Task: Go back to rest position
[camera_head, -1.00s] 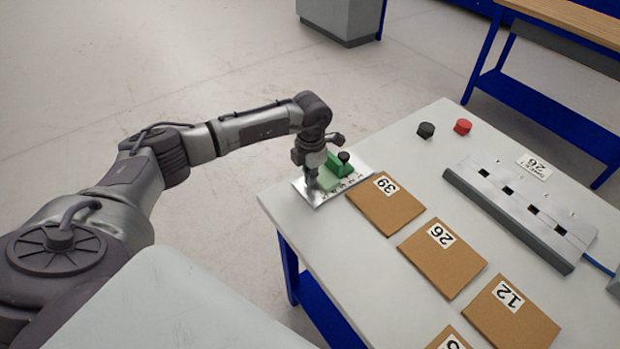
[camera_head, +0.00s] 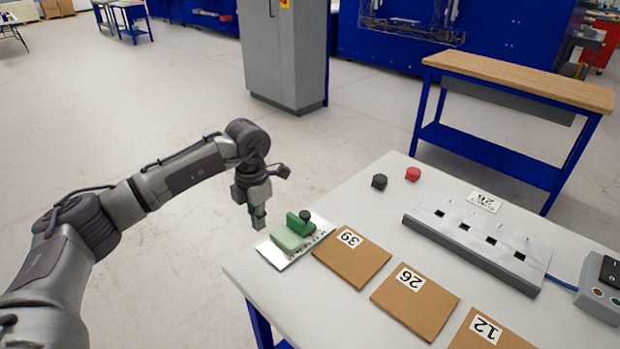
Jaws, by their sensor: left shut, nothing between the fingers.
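My left gripper (camera_head: 258,217) is shut and empty. On the plate stand a light green foam block (camera_head: 288,238) and a darker green piece (camera_head: 299,223) with a black knob (camera_head: 305,214). The gripper appears apart from the foam block. My right gripper is not in view.
Brown boards numbered 39 (camera_head: 352,262), 26 (camera_head: 415,303) and 12 (camera_head: 490,335) lie along the table. A slotted grey fixture (camera_head: 480,238), a black knob (camera_head: 379,181) and a red knob (camera_head: 412,174) sit behind them. Open floor lies left of the table.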

